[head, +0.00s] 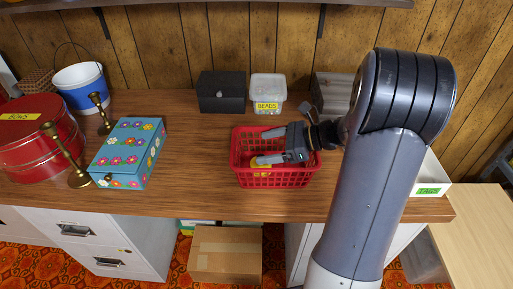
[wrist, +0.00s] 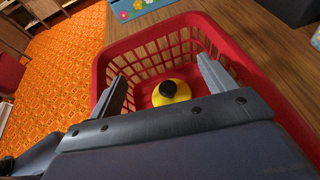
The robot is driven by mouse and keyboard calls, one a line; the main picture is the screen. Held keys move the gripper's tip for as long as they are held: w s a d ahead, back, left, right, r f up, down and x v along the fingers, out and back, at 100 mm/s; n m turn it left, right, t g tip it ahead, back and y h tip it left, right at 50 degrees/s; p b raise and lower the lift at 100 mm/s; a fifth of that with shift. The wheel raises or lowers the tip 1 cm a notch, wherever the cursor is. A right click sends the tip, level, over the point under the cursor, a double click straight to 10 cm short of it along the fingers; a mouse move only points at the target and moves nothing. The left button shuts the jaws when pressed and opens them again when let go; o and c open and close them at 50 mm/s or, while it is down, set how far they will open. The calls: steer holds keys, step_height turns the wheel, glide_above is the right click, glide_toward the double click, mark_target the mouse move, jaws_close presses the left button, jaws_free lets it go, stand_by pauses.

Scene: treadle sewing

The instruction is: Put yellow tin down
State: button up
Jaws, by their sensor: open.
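The yellow tin (wrist: 181,96), with a black knob or cap on top, sits inside the red basket (wrist: 107,65) in the wrist view. In the head view only a small yellow part of the tin (head: 262,165) shows beside my fingers. My gripper (head: 257,150) reaches into the red basket (head: 274,180) from the right. In the wrist view my gripper (wrist: 165,85) is open, one finger on each side of the tin, with gaps between the fingers and the tin.
On the wooden desk (head: 200,205) stand a floral blue box (head: 127,150), brass candlesticks (head: 66,155), a red tin (head: 38,140), a dark box (head: 221,92) and a clear beads tub (head: 268,92). Bare desk lies between the floral box and the basket.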

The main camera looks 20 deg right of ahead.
steer(key=v, duration=0.7)
steer(key=shift+d+r+p, duration=0.25)
steer(key=shift+d+p, duration=0.05)
steer(key=shift+p, duration=0.05)
steer(key=shift+s, duration=0.1)
